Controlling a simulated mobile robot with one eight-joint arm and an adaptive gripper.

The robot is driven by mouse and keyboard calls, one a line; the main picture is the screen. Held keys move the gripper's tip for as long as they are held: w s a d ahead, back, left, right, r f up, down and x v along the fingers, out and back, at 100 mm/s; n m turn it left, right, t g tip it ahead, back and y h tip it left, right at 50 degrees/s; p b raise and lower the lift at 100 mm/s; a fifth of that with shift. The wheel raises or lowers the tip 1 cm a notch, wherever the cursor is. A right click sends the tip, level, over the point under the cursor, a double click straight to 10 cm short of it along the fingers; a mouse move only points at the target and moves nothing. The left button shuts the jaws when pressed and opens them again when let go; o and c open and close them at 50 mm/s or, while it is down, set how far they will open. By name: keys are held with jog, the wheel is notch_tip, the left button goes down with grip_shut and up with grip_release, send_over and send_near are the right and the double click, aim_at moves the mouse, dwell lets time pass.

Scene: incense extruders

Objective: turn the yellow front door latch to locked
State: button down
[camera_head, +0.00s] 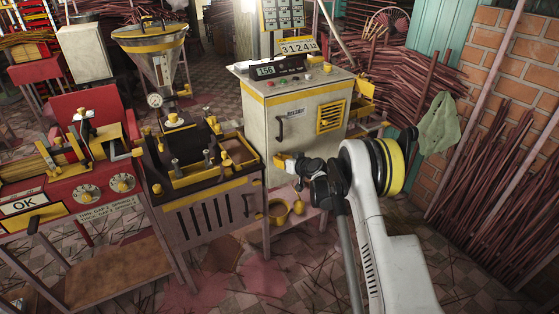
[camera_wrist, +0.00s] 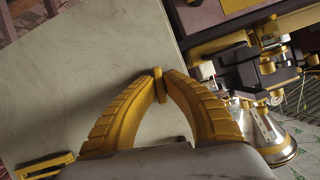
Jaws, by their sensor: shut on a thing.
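The yellow latch (camera_wrist: 158,85) is a small upright bar on the cream front door (camera_wrist: 70,80) of the control cabinet. In the wrist view it stands between the tips of my yellow gripper fingers (camera_wrist: 160,88), which close on it from both sides. In the head view my gripper (camera_head: 281,161) is at the lower left part of the cabinet front (camera_head: 293,150), below the dark door handle (camera_head: 281,128). The latch is hard to tell from my yellow fingertips in that view.
The extruder bench (camera_head: 215,205) with metal fittings stands left of the cabinet. A funnel hopper (camera_head: 155,60) rises behind it. A low stand with a yellow ring (camera_head: 278,212) is below my gripper. Incense bundles and a green cloth (camera_head: 438,124) are at right.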

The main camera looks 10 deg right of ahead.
jog(key=shift+m+y, duration=0.5)
jog(key=shift+m, duration=0.1)
jog(key=c, duration=1.5)
grip_release()
jog(key=v, duration=1.2)
jog(key=shift+d, duration=0.1)
jog(key=shift+r, duration=0.1)
